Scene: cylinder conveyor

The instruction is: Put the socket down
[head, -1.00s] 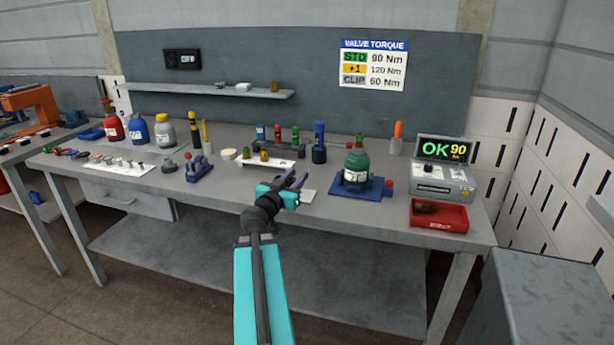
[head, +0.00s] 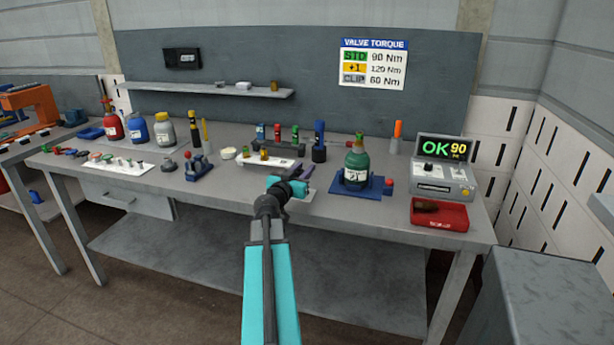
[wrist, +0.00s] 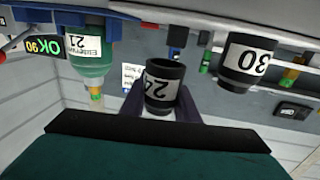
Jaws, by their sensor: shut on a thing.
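My gripper (head: 300,174) is over the front middle of the grey bench. In the wrist view, which is upside down, its dark purple fingers are shut on a black socket (wrist: 162,92) with a white label reading 24. The arm and fingers hide this socket in the head view. Another black socket (wrist: 247,62), labelled 30, stands apart beside it in the wrist view. In the head view a dark socket (head: 319,155) stands below a blue post, behind my gripper. Whether the held socket touches anything is unclear.
A green cylinder (head: 356,168) stands in a blue fixture (head: 374,189) right of my gripper. A tool rack (head: 283,145) and a white tray (head: 268,164) lie behind. A red tray (head: 425,218) and a display unit (head: 443,178) reading OK 90 are further right. Bare bench lies left of my gripper (head: 235,190).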

